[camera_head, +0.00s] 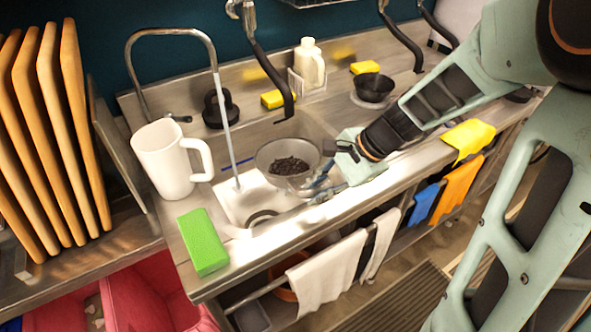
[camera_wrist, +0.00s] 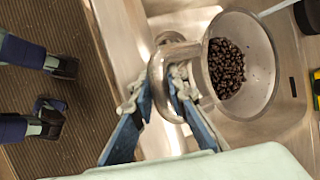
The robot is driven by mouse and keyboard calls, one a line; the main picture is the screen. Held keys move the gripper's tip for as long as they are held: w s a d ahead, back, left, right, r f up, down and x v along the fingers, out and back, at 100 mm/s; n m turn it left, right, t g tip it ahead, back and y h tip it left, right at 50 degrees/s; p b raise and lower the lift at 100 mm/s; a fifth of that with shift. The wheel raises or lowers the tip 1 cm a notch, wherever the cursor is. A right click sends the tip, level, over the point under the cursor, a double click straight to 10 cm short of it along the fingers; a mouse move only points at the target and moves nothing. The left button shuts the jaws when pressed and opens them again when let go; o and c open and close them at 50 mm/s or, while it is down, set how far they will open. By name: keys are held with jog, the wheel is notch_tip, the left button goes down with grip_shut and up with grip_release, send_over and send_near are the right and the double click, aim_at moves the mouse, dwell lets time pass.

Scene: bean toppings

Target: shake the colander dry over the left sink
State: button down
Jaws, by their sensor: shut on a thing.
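A metal colander (camera_head: 268,153) holding dark beans (camera_head: 291,166) is above the left sink (camera_head: 245,205). In the wrist view the colander (camera_wrist: 268,92) shows from above, with the beans (camera_wrist: 226,68) heaped toward one side of its bowl. My gripper (camera_head: 312,184) is at the near right side of the colander. In the wrist view my gripper (camera_wrist: 166,92) is shut on the colander's rounded handle (camera_wrist: 160,75). A stream of water (camera_head: 228,130) from the tall tap falls beside the colander into the sink. The colander's underside is hidden.
A white pitcher (camera_head: 165,160) and a green sponge (camera_head: 203,242) stand left of the sink. A hanging black sprayer (camera_head: 272,75) reaches down behind the colander.

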jog(key=shift+r+p, duration=1.45)
jog(key=shift+r, duration=0.15)
jog(key=shift+f, duration=0.15)
dwell(0.4)
